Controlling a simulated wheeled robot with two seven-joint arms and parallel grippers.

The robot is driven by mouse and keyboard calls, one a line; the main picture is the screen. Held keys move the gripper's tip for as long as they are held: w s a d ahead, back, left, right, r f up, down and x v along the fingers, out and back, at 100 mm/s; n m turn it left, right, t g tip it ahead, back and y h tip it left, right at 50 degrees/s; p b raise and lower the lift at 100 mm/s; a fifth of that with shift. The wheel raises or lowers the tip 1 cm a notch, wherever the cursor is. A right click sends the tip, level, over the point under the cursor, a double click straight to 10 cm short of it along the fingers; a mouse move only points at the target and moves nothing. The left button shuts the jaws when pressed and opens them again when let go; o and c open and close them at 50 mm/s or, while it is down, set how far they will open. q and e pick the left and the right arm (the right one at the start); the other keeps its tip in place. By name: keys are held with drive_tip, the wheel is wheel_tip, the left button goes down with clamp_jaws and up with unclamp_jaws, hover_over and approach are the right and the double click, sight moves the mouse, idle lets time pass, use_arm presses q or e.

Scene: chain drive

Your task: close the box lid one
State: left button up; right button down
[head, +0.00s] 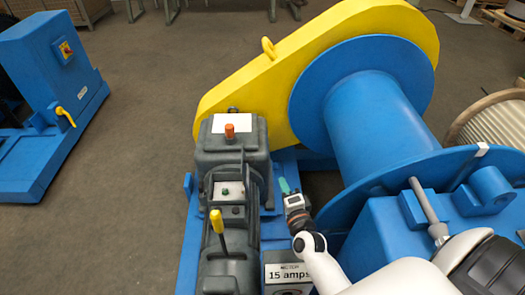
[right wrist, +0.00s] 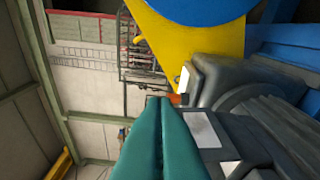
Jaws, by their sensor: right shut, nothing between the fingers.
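A dark grey box-like housing (head: 231,150) stands left of the yellow guard. Its top carries a white plate (head: 226,122) and an orange knob (head: 230,131). Below it is a grey box with a light panel (head: 228,190) and a green button. I cannot tell which part is the lid, or whether it is open. My right gripper (head: 284,185) is to the right of these boxes, its teal fingers shut and empty. In the right wrist view, the shut fingers (right wrist: 168,100) appear beside the grey housing (right wrist: 228,95); contact is unclear. My left gripper is out of view.
A yellow guard (head: 270,75) and a large blue drum (head: 375,120) stand beyond and right of my right gripper. A yellow-knobbed lever (head: 218,228) rises from the grey machine. A blue machine (head: 45,85) stands far left, with clear floor (head: 140,150) between.

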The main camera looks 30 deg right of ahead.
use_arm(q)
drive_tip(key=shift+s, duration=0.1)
use_arm(e)
drive_tip(key=w+a, duration=0.1)
drive_tip(key=w, duration=0.9)
drive_tip(key=shift+w+a+f, duration=0.35)
drive_tip(key=shift+w+a, duration=0.05)
drive_tip(key=shift+r, duration=0.1)
